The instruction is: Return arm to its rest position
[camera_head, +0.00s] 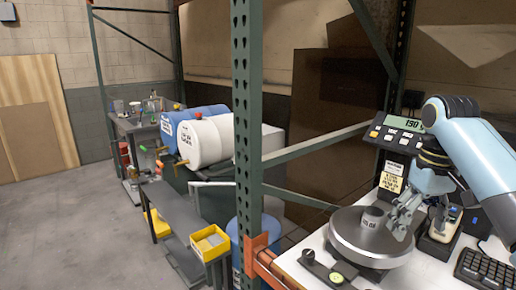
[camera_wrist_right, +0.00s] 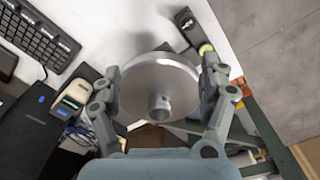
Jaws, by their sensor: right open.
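My right gripper (camera_head: 401,219) is over the right part of the round metal scale pan (camera_head: 352,246) on the white table. In the right wrist view the gripper (camera_wrist_right: 163,92) is open, with its two fingers on either side of the pan (camera_wrist_right: 170,72). A small grey cup (camera_head: 372,217) stands upright on the pan; it also shows in the right wrist view (camera_wrist_right: 158,107), between the fingers and apart from them. Nothing is held. My left gripper is not in view.
A scale display (camera_head: 397,131) reading 190 stands behind the pan. A keyboard (camera_head: 484,270) and a handheld device (camera_head: 440,228) lie to the right. A green rack post (camera_head: 247,120) rises left of the table. White (camera_head: 205,141) and blue barrels lie farther back. Open floor lies at left.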

